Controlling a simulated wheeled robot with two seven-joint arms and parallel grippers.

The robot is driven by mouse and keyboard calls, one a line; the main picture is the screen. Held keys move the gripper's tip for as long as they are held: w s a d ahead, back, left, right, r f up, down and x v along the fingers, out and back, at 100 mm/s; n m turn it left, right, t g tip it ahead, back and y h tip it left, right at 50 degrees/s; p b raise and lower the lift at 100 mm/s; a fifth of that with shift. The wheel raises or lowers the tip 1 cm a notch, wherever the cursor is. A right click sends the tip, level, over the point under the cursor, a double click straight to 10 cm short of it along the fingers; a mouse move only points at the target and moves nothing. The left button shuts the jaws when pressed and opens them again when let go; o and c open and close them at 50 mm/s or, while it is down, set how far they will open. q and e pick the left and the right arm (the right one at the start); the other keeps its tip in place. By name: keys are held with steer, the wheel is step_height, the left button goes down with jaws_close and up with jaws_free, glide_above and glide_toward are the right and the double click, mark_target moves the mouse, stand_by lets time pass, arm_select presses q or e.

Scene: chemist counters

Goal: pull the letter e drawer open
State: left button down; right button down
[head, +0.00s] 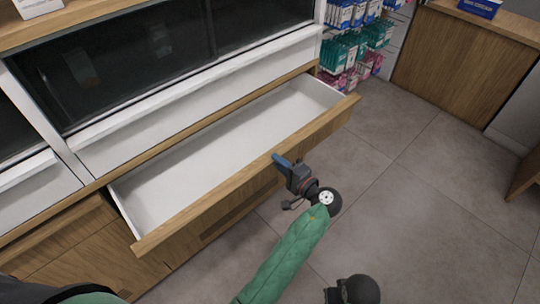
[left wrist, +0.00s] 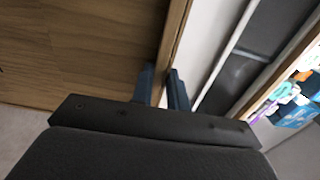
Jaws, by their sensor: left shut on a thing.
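A wide drawer (head: 243,207) with a wooden front and a white, empty inside stands pulled out from the counter in the head view. No letter on it is readable from here. My left gripper (head: 283,162) is at the top edge of the drawer front, right of its middle. In the left wrist view its two blue-grey fingers (left wrist: 163,82) are shut on the wooden drawer front (left wrist: 177,35), one finger on each side of it. My right gripper is not in view.
A dark glass cabinet front (head: 130,55) rises above the drawer. Shelves of small packages (head: 345,50) hang behind its far end. A wooden counter (head: 465,60) stands at the upper right. The tiled floor (head: 430,200) on the right is clear.

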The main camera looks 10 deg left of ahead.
arm_select(q)
steer(key=shift+s+d, duration=0.3)
steer(key=shift+d, duration=0.05)
steer(key=c, duration=1.6)
jaws_free()
steer(key=shift+c, duration=0.2)
